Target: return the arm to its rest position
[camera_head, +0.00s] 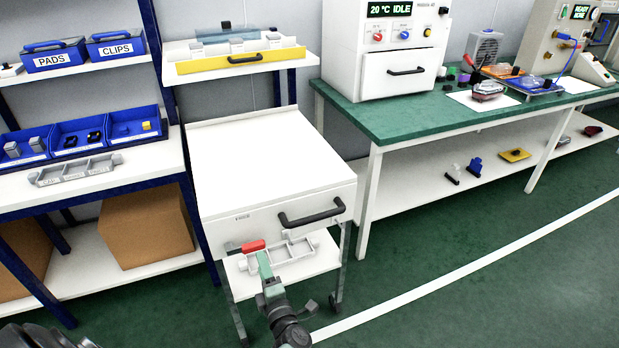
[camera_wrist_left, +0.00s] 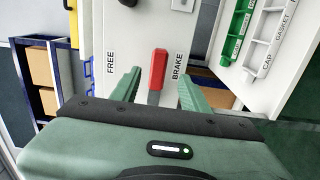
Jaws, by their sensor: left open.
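My left gripper (camera_head: 264,262) is in front of the white cart (camera_head: 262,165), low at its drawer side. In the left wrist view the two green fingers of the gripper (camera_wrist_left: 158,88) stand apart. A red lever (camera_wrist_left: 158,68) shows in the gap between them, nearer the BRAKE label than the FREE label. I cannot tell whether a finger touches it. In the head view the red lever (camera_head: 253,246) is just beyond the fingertips. My right gripper is in neither view.
A grey divided tray (camera_head: 290,250) is on the cart's lower shelf, right of the lever. A drawer handle (camera_head: 311,212) juts out above. A blue-framed shelf (camera_head: 160,160) stands left, a green-topped bench (camera_head: 400,120) right. The green floor (camera_head: 480,290) at right is clear.

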